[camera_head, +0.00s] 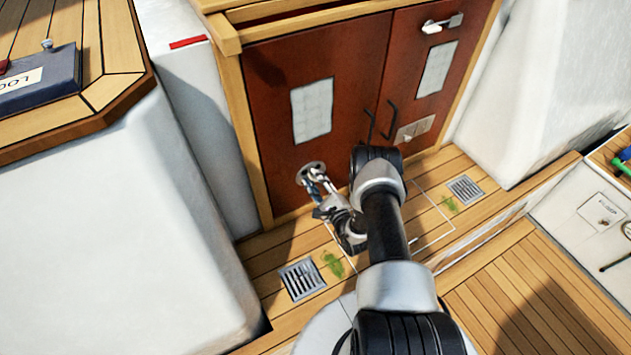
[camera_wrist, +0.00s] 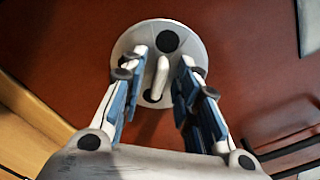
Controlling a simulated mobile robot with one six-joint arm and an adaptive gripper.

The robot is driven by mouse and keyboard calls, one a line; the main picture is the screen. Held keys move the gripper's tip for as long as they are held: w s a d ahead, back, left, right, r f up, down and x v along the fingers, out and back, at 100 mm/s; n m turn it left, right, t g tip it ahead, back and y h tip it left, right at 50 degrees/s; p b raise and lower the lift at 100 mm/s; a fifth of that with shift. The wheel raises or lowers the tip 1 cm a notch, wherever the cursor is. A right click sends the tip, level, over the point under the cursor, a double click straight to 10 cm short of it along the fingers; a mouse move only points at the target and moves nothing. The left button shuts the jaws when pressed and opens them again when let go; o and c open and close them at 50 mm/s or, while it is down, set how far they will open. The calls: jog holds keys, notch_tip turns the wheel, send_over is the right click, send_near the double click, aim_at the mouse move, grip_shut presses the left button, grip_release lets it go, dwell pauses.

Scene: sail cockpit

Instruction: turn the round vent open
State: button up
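The round vent (camera_head: 307,168) is a pale disc low on the left red-brown door. In the wrist view, the vent (camera_wrist: 190,45) shows a raised white bar-like knob (camera_wrist: 160,76) at its middle, with dark round spots above and below it. My gripper (camera_head: 319,183) is in front of the vent. In the wrist view, my gripper (camera_wrist: 162,62) is open, with one finger on each side of the knob. Gaps show between the fingers and the knob. The fingers and my gripper body hide the disc's lower sides.
The doors have black handles (camera_head: 390,118), pale panels (camera_head: 312,110) and a latch (camera_head: 441,24) at upper right. A floor drain grate (camera_head: 302,279) and a green smear (camera_head: 333,264) lie on the teak floor. White cockpit sides (camera_head: 120,230) stand left and right.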

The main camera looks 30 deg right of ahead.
jog(key=s, duration=1.2)
jog(key=shift+d, duration=0.2)
